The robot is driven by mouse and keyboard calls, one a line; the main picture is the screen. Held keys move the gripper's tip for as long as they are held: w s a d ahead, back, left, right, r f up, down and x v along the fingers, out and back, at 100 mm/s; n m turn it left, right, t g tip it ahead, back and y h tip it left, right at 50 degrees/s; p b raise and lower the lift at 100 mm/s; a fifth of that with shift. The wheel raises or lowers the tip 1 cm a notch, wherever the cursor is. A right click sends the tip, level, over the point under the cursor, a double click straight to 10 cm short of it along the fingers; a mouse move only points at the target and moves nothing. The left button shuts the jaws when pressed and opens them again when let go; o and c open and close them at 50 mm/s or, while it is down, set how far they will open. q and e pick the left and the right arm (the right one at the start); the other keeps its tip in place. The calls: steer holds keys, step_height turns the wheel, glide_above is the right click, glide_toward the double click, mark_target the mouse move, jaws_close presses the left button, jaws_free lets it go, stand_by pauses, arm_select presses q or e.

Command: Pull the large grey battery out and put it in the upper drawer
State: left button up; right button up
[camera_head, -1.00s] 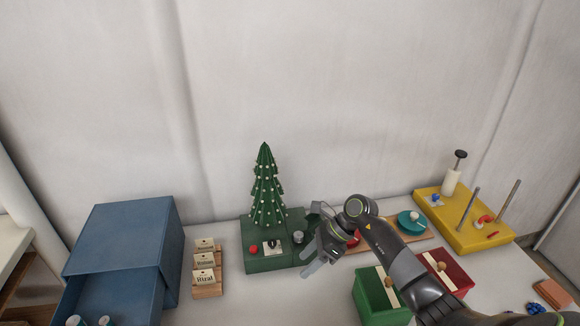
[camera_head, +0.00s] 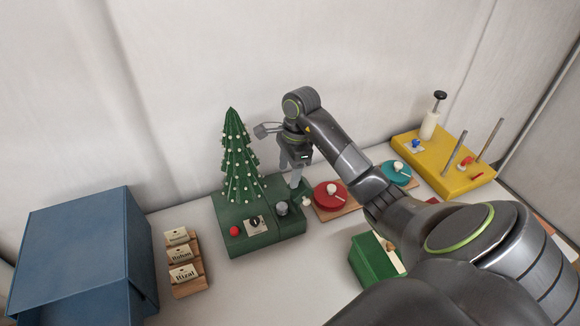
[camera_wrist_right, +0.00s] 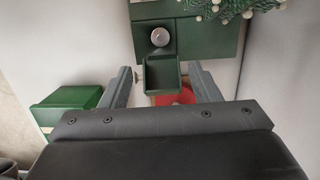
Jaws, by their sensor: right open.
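A short grey cylinder (camera_head: 281,208), which looks like the grey battery, stands upright at the front right of the green tree base (camera_head: 262,241). Its round top also shows in the right wrist view (camera_wrist_right: 160,36). My right gripper (camera_head: 290,173) is open, pointing down above the right part of the base, just behind the cylinder and apart from it. In the right wrist view its fingers (camera_wrist_right: 160,70) stand either side of a green compartment (camera_wrist_right: 162,75). The blue drawer cabinet (camera_head: 75,240) is at the far left; I cannot make out its upper drawer clearly. My left gripper is not in view.
A green tree (camera_head: 238,160), red button (camera_head: 234,231) and dial (camera_head: 254,222) are on the base. A card rack (camera_head: 188,275) stands between cabinet and base. A red disc (camera_head: 331,196), green box (camera_head: 372,262) and yellow board (camera_head: 440,170) lie right. My right arm crosses the right side.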

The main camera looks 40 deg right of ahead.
steer(key=b, duration=0.7)
glide_above(282, 205)
steer(key=f, duration=0.5)
steer(key=d+f, duration=0.1)
steer(key=f, duration=0.2)
steer(key=shift+s, duration=0.2)
steer(key=f+p, duration=0.1)
steer(key=f, duration=0.3)
steer(key=shift+a+p, duration=0.4)
steer(key=shift+w+f, duration=0.1)
steer(key=shift+f, duration=0.5)
steer(key=c, duration=1.2)
